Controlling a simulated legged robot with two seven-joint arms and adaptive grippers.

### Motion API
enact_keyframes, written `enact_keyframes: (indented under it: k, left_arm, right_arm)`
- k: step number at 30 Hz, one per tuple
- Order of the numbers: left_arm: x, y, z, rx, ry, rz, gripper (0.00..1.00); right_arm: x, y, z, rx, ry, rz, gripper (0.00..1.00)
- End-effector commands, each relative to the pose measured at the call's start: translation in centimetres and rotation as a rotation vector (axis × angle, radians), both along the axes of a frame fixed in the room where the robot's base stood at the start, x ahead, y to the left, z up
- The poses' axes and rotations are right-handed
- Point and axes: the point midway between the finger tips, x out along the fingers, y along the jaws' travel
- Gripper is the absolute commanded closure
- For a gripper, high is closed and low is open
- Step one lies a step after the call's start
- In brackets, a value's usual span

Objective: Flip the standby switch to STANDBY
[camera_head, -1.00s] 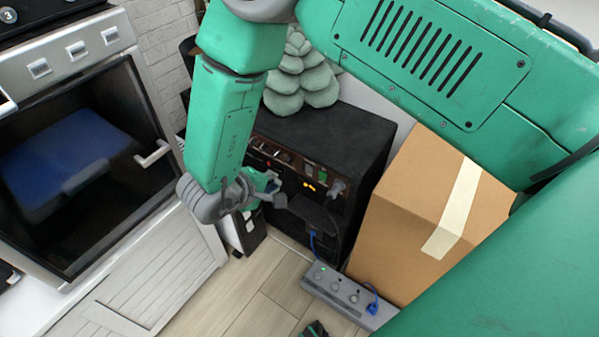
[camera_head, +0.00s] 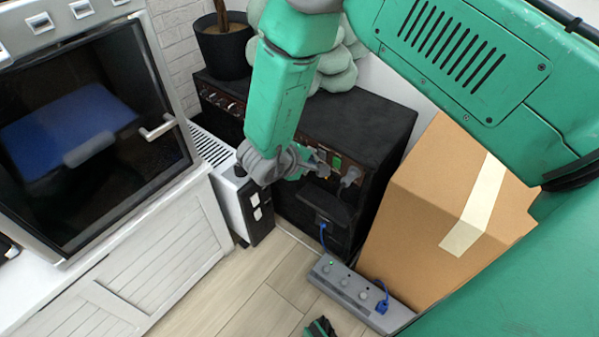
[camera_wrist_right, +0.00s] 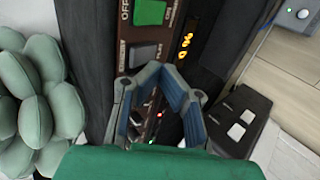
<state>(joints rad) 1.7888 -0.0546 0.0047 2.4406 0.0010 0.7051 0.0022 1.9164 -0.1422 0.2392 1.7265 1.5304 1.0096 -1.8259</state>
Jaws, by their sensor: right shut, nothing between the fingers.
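The black amplifier (camera_head: 365,128) stands against the wall, its control panel facing me. In the right wrist view the standby switch (camera_wrist_right: 145,55) is a grey rocker with PLAY lettering beside it. A green rocker (camera_wrist_right: 150,12) marked OFF sits above it; this green rocker also shows in the head view (camera_head: 337,161). My right gripper (camera_head: 322,170) is shut and empty, at the panel. In the wrist view its fingertips (camera_wrist_right: 160,72) appear just below the grey rocker; I cannot tell whether they touch it.
A white heater-like unit (camera_head: 232,200) stands left of the amplifier, beside the oven (camera_head: 150,60). A cardboard box (camera_head: 430,195) stands to the right. A power strip (camera_head: 345,285) with a blue plug lies on the floor in front. Cushions and a plant pot (camera_head: 222,45) are behind.

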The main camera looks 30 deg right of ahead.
Motion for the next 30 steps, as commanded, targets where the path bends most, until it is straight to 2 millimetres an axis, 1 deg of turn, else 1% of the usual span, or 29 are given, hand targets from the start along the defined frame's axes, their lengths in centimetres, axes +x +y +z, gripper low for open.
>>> enact_keyframes:
  k: [1, 3, 6, 17, 20, 25, 27, 30]
  left_arm:
    - [0.0, 0.0, -0.5, 0.0, 0.0, 0.0, 0.6]
    - [0.0, 0.0, -0.6, 0.0, 0.0, 0.0, 0.6]
    - [0.0, 0.0, -0.8, 0.0, 0.0, 0.0, 0.6]
    - [0.0, 0.0, -0.7, 0.0, 0.0, 0.0, 0.6]
    - [0.0, 0.0, 0.0, 0.0, 0.0, 0.0, 0.6]
    - [0.0, 0.0, 2.7, 0.0, 0.0, 0.0, 0.6]
    - [0.1, 0.0, 2.1, 0.0, -0.002, 0.0, 0.6]
    - [0.0, 0.0, 1.9, 0.0, 0.0, 0.0, 0.6]
  right_arm:
    - [0.2, -0.6, -0.1, 0.0, -0.001, -0.001, 1.0]
    - [0.4, -1.1, 0.0, 0.001, 0.0, -0.001, 1.0]
    - [0.6, -1.5, 0.1, 0.001, 0.001, -0.001, 1.0]
    - [0.6, -1.6, 0.3, 0.002, 0.001, 0.001, 1.0]
    - [0.7, -1.7, 0.5, 0.012, 0.007, 0.0, 1.0]
    - [0.8, -2.2, 1.1, 0.064, 0.03, -0.002, 1.0]
    - [0.9, -2.1, 0.6, 0.063, 0.028, 0.001, 1.0]
    - [0.9, -2.1, 0.4, 0.063, 0.029, 0.001, 1.0]
